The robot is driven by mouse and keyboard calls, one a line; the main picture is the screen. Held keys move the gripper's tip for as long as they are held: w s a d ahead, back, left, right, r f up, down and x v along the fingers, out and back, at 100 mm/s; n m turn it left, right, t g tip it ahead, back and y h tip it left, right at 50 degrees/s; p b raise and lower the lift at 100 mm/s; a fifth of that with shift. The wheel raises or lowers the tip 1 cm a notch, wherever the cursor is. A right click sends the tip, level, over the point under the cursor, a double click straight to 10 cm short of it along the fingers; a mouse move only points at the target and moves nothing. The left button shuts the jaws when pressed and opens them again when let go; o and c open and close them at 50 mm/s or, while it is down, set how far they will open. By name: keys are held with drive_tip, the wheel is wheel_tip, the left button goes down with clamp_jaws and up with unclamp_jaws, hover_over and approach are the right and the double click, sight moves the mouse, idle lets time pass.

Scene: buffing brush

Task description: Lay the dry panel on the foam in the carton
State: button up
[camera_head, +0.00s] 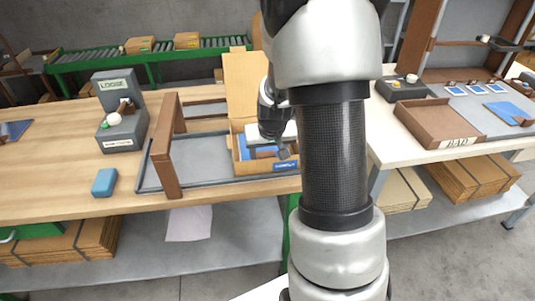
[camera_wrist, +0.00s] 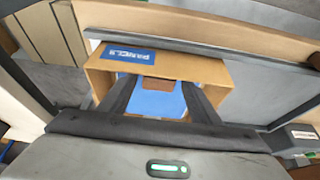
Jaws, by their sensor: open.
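I cannot tell whether this blue is the panel or the foam. My gripper (camera_head: 275,150) is over the carton, pointing down into it. In the wrist view its fingers (camera_wrist: 157,84) are spread, with nothing visibly held between them. The arm hides part of the carton's right side.
A blue block (camera_head: 104,182) and a grey machine (camera_head: 123,130) are farther left. A brown bin (camera_head: 420,123) and a blue sheet (camera_head: 505,112) are on the right table.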

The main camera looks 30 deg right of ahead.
drive_tip(key=shift+r, duration=0.45)
drive_tip(key=s+a+r+p, duration=0.1)
drive_tip(key=s+a+r, duration=0.25)
drive_tip(key=r, duration=0.35)
drive_tip(key=s+a+r+n+t+p, duration=0.1)
drive_tip(key=s+a+r, duration=0.25)
drive_tip(key=r, duration=0.25)
drive_tip(key=s+a+r+p, duration=0.1)
drive_tip(key=s+a+r, duration=0.1)
drive_tip(key=s+r, duration=0.35)
drive_tip(key=s+a+r+n, duration=0.1)
drive_tip(key=s+a+r, duration=0.1)
drive_tip(key=s, duration=0.3)
drive_tip(key=s+a+r+n+y, duration=0.1)
drive_tip(key=s+a+r, duration=0.2)
drive_tip(key=s, duration=0.2)
drive_tip(key=shift+s+a+r, duration=0.2)
drive_tip(key=shift+r, duration=0.05)
